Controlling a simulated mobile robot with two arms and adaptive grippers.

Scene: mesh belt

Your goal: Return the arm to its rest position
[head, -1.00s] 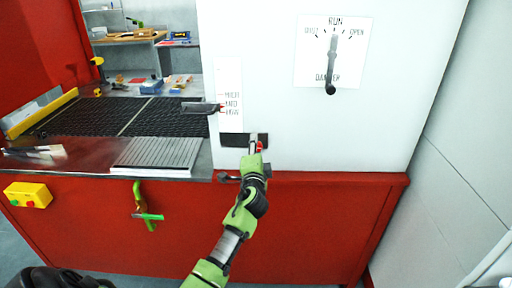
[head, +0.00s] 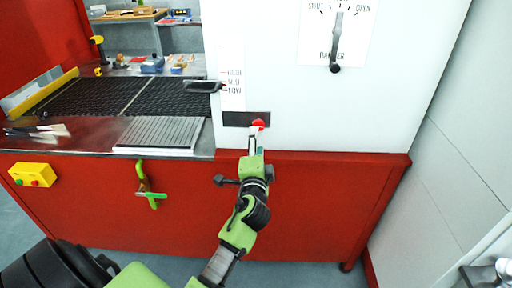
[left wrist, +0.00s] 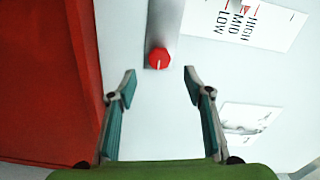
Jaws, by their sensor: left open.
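My left gripper (head: 256,140) is in front of the white machine panel (head: 275,60), at the end of a green and black arm. In the left wrist view my left gripper (left wrist: 160,82) has its two teal-padded fingers spread, with nothing between them. A red knob (left wrist: 159,58) on a grey bar lies beyond the fingertips, apart from both. In the head view the red knob (head: 258,125) shows at the dark slot (head: 236,118), just above the gripper. My right gripper is not in view.
A dark lever (head: 200,86) sticks out beside the HIGH/MID/LOW label. A large dial handle (head: 337,45) is at upper right. The mesh belt (head: 95,97) lies left. A green-handled valve (head: 150,193) and yellow button box (head: 32,174) are on the red front. Grey floor is at lower left.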

